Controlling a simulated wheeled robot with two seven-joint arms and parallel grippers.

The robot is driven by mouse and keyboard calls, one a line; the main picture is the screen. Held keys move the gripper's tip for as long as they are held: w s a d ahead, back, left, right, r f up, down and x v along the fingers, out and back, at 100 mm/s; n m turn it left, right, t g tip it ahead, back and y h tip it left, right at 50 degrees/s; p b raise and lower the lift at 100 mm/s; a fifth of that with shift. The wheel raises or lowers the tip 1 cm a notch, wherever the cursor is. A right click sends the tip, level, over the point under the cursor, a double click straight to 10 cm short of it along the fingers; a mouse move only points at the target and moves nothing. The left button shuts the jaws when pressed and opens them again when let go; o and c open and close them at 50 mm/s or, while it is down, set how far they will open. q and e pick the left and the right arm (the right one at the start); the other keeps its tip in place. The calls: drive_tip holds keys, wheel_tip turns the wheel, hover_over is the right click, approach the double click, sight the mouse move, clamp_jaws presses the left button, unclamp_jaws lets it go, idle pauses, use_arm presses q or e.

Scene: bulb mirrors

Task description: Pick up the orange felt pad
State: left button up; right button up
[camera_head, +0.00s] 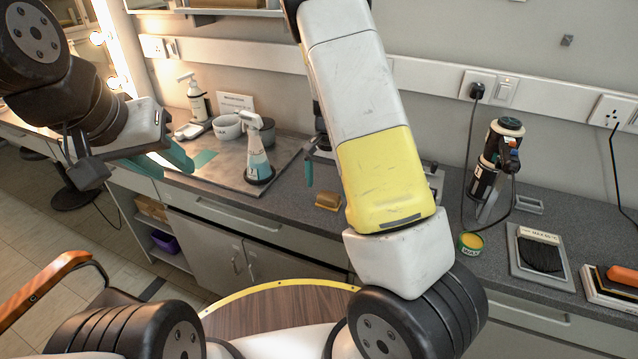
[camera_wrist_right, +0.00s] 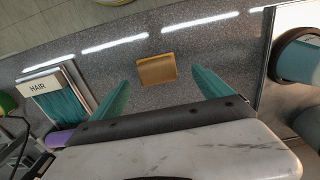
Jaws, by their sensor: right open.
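The orange felt pad (camera_head: 328,200) is a small rectangular block lying flat on the grey counter in the head view, just left of my right forearm. In the right wrist view the pad (camera_wrist_right: 157,69) lies between and slightly beyond the teal fingertips. My right gripper (camera_wrist_right: 160,75) is open and empty, its two fingers spread on either side of the pad's line. In the head view my right arm hides most of that gripper; one teal finger shows above and left of the pad. My left gripper (camera_head: 125,158) appears open and empty, far left of the pad, with its teal fingers spread.
A spray bottle (camera_head: 258,155) stands on a grey tray left of the pad. A HAIR-labelled item (camera_wrist_right: 50,90) lies left in the wrist view. A yellow-green tin (camera_head: 471,244) and a black-bristled brush (camera_head: 541,252) lie to the right. The counter around the pad is clear.

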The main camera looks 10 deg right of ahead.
sight(329, 195)
drive_tip(key=f, duration=0.4)
drive_tip(key=shift+s+d+f, duration=0.15)
drive_tip(key=shift+s+f, duration=0.05)
drive_tip(key=shift+f, duration=0.15)
drive_tip(key=c, duration=1.6)
drive_tip(key=shift+r, duration=0.8)
wheel_tip(329, 195, up, 2)
drive_tip(key=shift+r, duration=0.15)
drive_tip(key=s+a, duration=0.1)
drive_tip(key=s, duration=0.4)
drive_tip(key=s+a, duration=0.2)
drive_tip(key=s, duration=0.3)
drive_tip(key=s+a+r, duration=0.1)
drive_tip(key=s, duration=0.4)
drive_tip(key=shift+s+a, duration=0.2)
drive_tip(key=shift+a, duration=0.05)
